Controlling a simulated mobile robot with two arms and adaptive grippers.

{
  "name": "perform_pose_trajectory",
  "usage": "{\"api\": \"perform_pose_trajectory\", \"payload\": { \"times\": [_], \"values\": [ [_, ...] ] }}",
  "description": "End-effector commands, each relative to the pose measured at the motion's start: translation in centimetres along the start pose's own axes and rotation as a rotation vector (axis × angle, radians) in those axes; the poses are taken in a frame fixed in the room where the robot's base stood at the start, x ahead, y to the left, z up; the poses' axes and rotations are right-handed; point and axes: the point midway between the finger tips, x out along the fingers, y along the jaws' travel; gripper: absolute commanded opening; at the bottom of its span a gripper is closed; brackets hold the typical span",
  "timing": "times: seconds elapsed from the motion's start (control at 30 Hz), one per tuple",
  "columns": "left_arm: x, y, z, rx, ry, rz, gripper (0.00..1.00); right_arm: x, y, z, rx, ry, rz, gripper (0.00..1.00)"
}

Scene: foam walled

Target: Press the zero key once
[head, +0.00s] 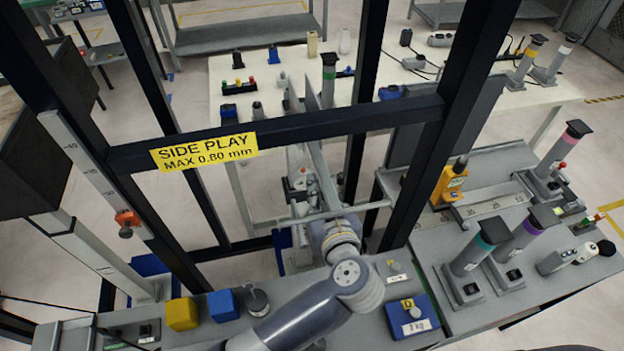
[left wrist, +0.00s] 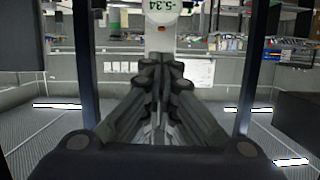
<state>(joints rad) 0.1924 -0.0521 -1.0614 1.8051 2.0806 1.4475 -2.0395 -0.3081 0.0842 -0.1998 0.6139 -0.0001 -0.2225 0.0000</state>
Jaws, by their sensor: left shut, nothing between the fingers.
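In the left wrist view a pale indicator (left wrist: 163,10) with a round display reading about -5.34 is at the top centre, cut off by the frame edge. A small orange-red spot (left wrist: 162,29) shows just below its digits; I cannot tell whether it is the zero key. My left gripper (left wrist: 161,66) is shut and empty, its fingertips together below the display and apparently apart from it. In the head view my left arm reaches into the dark frame, and the gripper (head: 301,184) is small and partly hidden there. My right gripper is not in view.
Dark frame posts and a crossbar (head: 290,132) with a yellow "SIDE PLAY" label (head: 204,152) surround the arm. A yellow block (head: 182,314), a blue block (head: 222,305) and a blue weight box (head: 411,316) stand on the near bench. Capped cylinders crowd the right bench.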

Motion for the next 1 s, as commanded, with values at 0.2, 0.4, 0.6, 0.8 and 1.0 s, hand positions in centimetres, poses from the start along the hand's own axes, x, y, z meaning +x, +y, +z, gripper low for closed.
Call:
{"api": "perform_pose_trajectory", "payload": {
  "times": [0.2, 0.4, 0.6, 0.8, 1.0],
  "values": [
    [2.7, 0.0, 0.5, -0.001, 0.003, -0.001, 0.00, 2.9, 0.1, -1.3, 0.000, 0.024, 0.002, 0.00],
    [5.1, 0.0, 0.5, -0.001, 0.003, 0.000, 0.00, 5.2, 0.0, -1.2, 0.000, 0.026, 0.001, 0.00],
    [7.2, 0.0, 0.5, -0.001, 0.002, 0.001, 0.00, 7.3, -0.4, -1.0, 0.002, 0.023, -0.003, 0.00],
    [8.7, 0.0, 0.3, -0.001, 0.001, 0.000, 0.00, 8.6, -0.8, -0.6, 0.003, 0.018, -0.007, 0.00],
    [9.2, 0.0, 0.1, 0.000, -0.001, 0.002, 0.00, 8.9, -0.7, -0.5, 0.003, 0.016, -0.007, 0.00]
  ]
}}
